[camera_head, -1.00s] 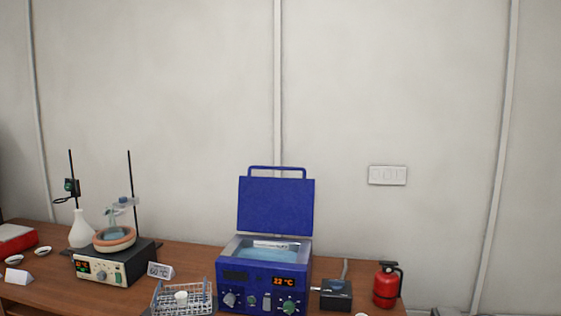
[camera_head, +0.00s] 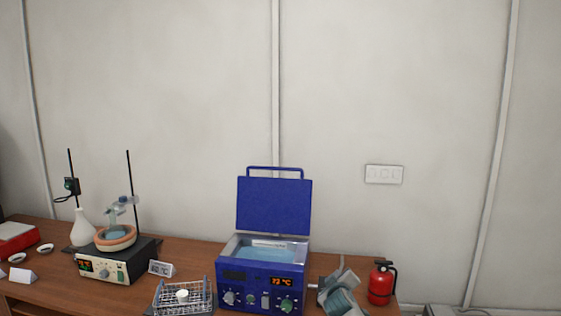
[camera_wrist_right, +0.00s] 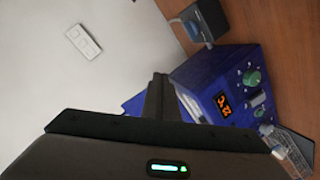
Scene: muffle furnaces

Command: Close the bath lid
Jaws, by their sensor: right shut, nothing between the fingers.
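The blue water bath (camera_head: 233,291) stands on the bench with its lid (camera_head: 273,206) open and upright along the back, its wire handle on top. Water shows inside the bath. My left gripper is not in view.
A wire rack (camera_head: 183,297) is at the bath's front left. A hotplate (camera_head: 118,266) with a flask and stands is further left. A dark box (camera_wrist_right: 208,18) with a grey post sits beside the bath.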

